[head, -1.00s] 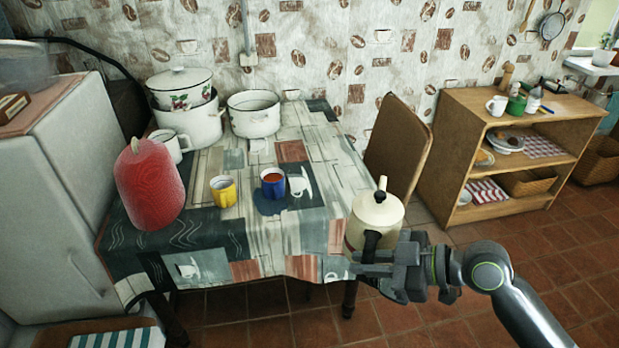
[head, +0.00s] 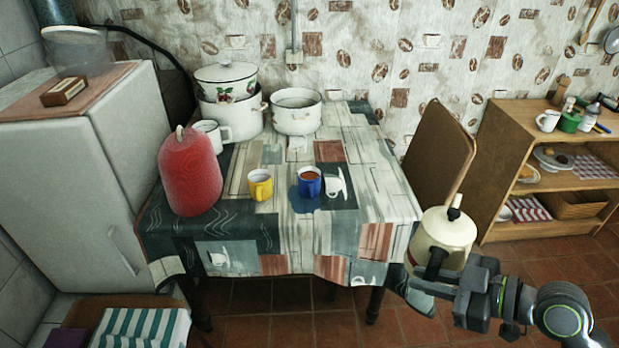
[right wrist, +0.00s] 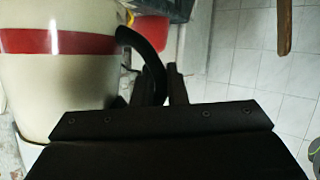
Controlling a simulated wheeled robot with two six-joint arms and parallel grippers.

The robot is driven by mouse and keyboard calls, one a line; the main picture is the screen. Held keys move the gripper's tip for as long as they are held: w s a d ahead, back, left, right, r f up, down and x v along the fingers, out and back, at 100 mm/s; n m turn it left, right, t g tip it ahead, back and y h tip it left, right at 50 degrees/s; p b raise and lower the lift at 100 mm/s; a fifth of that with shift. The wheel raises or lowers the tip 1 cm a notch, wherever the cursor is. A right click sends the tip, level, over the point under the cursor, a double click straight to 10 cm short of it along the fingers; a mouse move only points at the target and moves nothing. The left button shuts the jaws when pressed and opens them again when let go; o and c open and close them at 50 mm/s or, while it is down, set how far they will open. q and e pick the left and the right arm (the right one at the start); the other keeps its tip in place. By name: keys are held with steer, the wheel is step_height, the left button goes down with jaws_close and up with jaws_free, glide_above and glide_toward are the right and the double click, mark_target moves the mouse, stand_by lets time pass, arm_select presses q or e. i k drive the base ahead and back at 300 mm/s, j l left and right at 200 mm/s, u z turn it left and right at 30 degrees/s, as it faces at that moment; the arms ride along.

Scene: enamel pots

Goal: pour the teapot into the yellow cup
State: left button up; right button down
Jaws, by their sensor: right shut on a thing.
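The cream enamel teapot (head: 446,231) with a black knob and black handle is at the right front corner of the table, upright or nearly so. My right gripper (head: 436,272) is shut on its black handle. In the right wrist view the teapot (right wrist: 60,75) shows a red band, and the handle (right wrist: 150,55) runs to my right gripper (right wrist: 160,85). The yellow cup (head: 260,188) stands upright on the table, left of the teapot and well apart from it. Its inside is only partly visible. My left gripper is not in view.
A blue cup (head: 309,183) with reddish-brown liquid stands just right of the yellow cup. A red knitted cover (head: 190,175), white mug (head: 213,133) and white pots (head: 297,112) stand left and behind. A chair (head: 438,150) is at the table's right. The front cloth (head: 330,235) is clear.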

mark_target(259, 181)
steer(key=i+l+u, duration=0.35)
steer(key=i, duration=0.25)
steer(key=i+l+u, duration=0.25)
steer(key=i+u, duration=0.15)
steer(key=i, duration=0.15)
steer(key=i+l+u, duration=0.35)
steer(key=i+l, duration=0.15)
steer(key=k+l, duration=0.25)
steer(key=k, duration=0.2)
steer(key=k+u, duration=0.15)
steer(key=u, duration=0.15)
steer(key=k+l+u, duration=0.1)
steer(key=u, duration=0.85)
steer(key=k+j, duration=0.05)
